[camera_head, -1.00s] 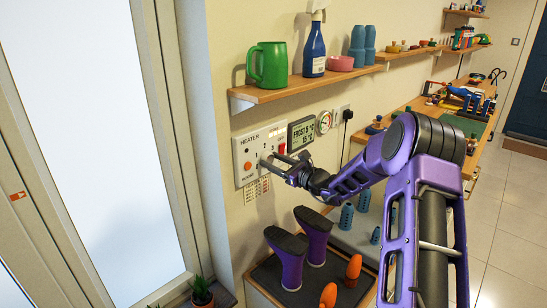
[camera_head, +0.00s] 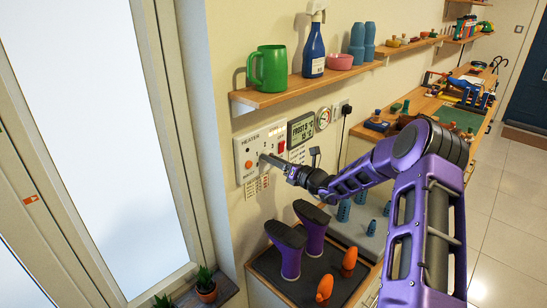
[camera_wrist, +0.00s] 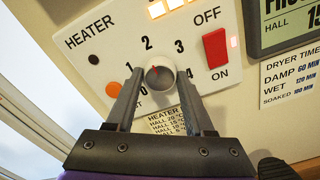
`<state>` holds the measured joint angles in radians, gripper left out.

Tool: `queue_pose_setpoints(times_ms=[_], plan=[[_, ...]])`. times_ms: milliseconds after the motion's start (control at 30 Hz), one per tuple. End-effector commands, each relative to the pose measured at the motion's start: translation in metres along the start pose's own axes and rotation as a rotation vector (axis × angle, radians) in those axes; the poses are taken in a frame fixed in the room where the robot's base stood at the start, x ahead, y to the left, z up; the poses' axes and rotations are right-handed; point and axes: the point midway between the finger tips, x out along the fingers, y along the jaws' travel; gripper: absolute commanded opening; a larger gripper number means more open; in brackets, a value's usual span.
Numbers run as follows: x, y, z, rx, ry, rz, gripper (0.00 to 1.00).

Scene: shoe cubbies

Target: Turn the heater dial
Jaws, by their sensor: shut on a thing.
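The heater panel (camera_head: 241,149) is a white plate on the wall, and it also shows in the wrist view (camera_wrist: 95,65). Its round grey dial (camera_wrist: 160,77) sits among the numbers 0 to 4. A small red mark on the dial points up and left, roughly toward 2. My gripper (camera_wrist: 160,72) is shut on the dial, with one grey finger on each side. In the head view my gripper (camera_head: 268,160) reaches the panel from the right and hides the dial. A red switch (camera_wrist: 216,48) stands between OFF and ON, right of the dial.
A wall shelf (camera_head: 290,92) with a green mug (camera_head: 268,69) and a spray bottle (camera_head: 313,48) runs above the panel. A display (camera_head: 301,130) is right of it. A window is at the left.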

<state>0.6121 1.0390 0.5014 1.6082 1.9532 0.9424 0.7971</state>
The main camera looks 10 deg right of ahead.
Motion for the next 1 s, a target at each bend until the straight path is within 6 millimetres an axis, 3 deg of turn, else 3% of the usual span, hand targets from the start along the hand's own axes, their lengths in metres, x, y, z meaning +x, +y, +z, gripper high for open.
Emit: queue_pose_setpoints(times_ms=[500, 533, 600, 700, 1000], plan=[[-0.0003, -0.0003, -0.0007, 0.021, 0.001, 0.0, 0.0], [-0.0003, -0.0003, -0.0007, 0.021, 0.001, 0.0, 0.55], [-0.0003, -0.0003, -0.0006, 0.021, 0.001, 0.0, 0.67], [-0.0003, -0.0002, -0.0005, 0.02, 0.001, 0.0, 0.83], [-0.0015, -0.0003, -0.0001, 0.02, 0.0, -0.001, 0.83]])
